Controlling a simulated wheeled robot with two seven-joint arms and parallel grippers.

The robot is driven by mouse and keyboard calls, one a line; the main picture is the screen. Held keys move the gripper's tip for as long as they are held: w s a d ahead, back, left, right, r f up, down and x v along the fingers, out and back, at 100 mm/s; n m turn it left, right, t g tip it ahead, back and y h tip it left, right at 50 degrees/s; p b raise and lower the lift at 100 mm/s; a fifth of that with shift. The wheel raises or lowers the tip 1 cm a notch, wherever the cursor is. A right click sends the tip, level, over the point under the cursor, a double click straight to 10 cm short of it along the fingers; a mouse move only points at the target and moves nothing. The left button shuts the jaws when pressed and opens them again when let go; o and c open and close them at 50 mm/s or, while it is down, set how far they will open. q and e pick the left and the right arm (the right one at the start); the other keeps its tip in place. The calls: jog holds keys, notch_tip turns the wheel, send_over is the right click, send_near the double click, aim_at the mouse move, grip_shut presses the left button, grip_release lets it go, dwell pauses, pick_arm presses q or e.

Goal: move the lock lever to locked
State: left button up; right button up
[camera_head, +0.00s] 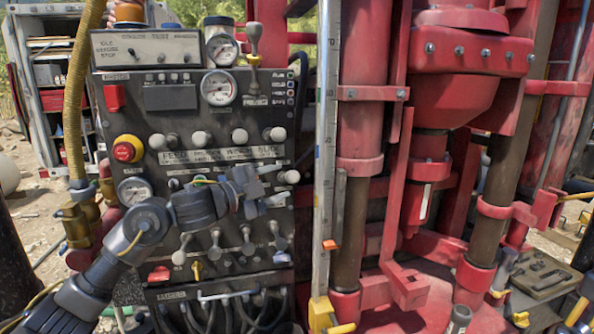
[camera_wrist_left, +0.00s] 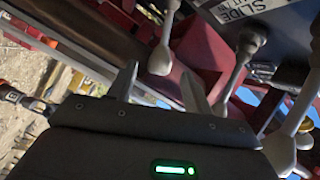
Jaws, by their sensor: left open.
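The lock lever cannot be told for certain, as no readable label marks it. An upright grey-knobbed lever (camera_head: 254,62) stands on the panel's upper right, and a short yellow lever (camera_head: 197,269) sits low on the panel. The control panel (camera_head: 135,82) is dark and upright. My left gripper (camera_head: 275,186) is open and empty in front of its right side, near a pale round knob (camera_head: 290,177). In the left wrist view the open jaws (camera_wrist_left: 160,88) have grey levers (camera_wrist_left: 162,50) beyond them. My right gripper is not in view.
A row of pale-knobbed levers (camera_head: 200,139) crosses the panel above my left arm, and several grey levers (camera_head: 247,243) hang below it. A red emergency button (camera_head: 126,150) is at left. Red rig columns (camera_head: 360,120) and a ruled metal strip (camera_head: 326,120) stand close on the right.

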aim_at(297, 176)
pick_arm(q)
jog(key=p+x, duration=0.2)
jog(key=x, duration=0.4)
jog(key=shift+r, duration=0.15)
jog(key=shift+w+d+p, duration=0.4)
jog(key=shift+d+p, duration=0.05)
jog(key=shift+c, duration=0.4)
jog(key=shift+a+f, duration=0.1)
jog(key=shift+f, duration=0.15)
grip_shut()
